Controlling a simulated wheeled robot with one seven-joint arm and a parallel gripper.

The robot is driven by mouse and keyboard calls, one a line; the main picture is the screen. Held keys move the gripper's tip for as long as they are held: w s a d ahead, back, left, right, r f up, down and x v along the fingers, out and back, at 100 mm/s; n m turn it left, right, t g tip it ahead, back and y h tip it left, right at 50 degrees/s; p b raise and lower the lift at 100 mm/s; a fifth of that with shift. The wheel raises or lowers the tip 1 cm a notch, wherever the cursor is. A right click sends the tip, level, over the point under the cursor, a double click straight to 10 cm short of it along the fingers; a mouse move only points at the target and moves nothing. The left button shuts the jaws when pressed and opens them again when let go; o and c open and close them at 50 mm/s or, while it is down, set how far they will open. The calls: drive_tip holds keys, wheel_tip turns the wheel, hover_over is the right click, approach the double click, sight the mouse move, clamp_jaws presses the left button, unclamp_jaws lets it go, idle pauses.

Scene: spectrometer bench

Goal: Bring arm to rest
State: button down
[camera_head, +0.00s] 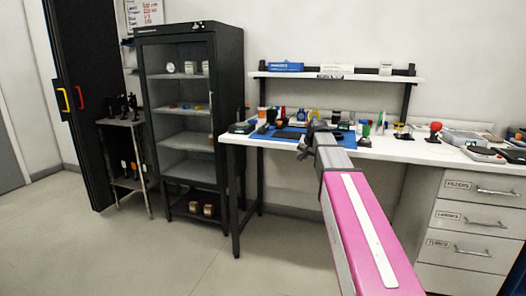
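My arm, pink with a white stripe, reaches from the bottom right up toward the white bench (400,148). My gripper (308,146) is at the arm's far end, in front of the blue mat (349,140) on the bench. It is small and dark in this view, and its fingers cannot be made out clearly. I cannot tell whether it holds anything or touches the bench.
Many small items, including a red-topped one (435,127), crowd the bench. A shelf (300,75) stands above it. A black cabinet (190,120) and small side table (122,122) are at left. Drawers (470,215) are at right. The floor (150,250) at front left is clear.

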drive_tip(key=s+f+n+g+h, duration=0.2)
drive_tip(key=s+f+n+g, duration=0.2)
drive_tip(key=s+f, duration=2.5)
wheel_tip(320, 180, down, 2)
drive_tip(key=shift+s+f+g, duration=0.1)
drive_tip(key=shift+s+g, duration=0.1)
drive_tip(key=shift+g, duration=0.6)
